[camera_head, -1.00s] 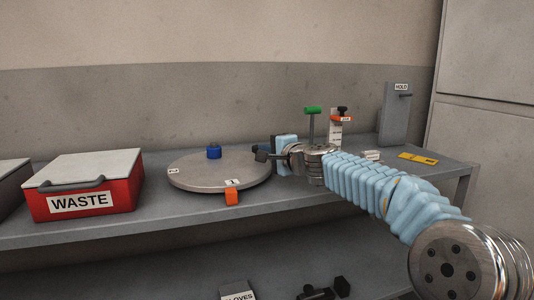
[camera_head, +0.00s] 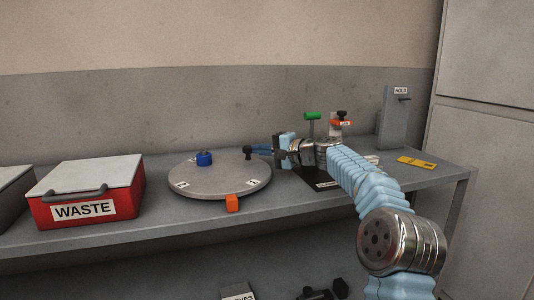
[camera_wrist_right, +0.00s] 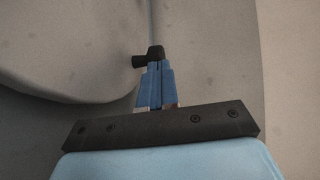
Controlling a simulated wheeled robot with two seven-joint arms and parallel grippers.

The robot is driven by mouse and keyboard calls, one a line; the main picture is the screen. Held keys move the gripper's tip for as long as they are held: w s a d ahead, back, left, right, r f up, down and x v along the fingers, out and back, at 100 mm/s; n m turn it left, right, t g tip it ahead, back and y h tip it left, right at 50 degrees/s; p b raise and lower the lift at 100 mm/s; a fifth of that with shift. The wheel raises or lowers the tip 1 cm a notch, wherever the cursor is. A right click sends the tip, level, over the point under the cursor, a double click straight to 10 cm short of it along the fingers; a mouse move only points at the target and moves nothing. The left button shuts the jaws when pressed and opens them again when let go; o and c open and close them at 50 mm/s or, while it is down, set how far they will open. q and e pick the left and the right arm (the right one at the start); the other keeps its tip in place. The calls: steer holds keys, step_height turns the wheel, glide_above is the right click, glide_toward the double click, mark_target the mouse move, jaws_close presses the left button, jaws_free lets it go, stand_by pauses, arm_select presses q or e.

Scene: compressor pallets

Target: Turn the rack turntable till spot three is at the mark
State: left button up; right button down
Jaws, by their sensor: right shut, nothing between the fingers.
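The round grey turntable (camera_head: 220,181) lies on the bench with a blue knob (camera_head: 204,158) at its back left and a black peg (camera_head: 248,152) at its back right. Two white labels show near its front rim, one at front left (camera_head: 182,184) and one at front right (camera_head: 252,183); their numbers are too small to read. An orange mark (camera_head: 232,203) stands at the front edge, between the labels. My right gripper (camera_head: 262,149) is shut and empty, its blue fingertips (camera_wrist_right: 155,75) at the black peg (camera_wrist_right: 155,53), seemingly touching it. My left gripper is out of view.
A red WASTE box (camera_head: 125,198) stands left of the turntable. Behind and right of my arm are a green-topped post (camera_head: 312,116), an orange-and-black item (camera_head: 341,123), a grey HOLD stand (camera_head: 393,125) and a yellow card (camera_head: 417,162). The bench front is clear.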

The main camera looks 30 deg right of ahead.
steer(key=shift+w+p, duration=0.3)
steer(key=shift+w, duration=0.3)
stand_by(0.5)
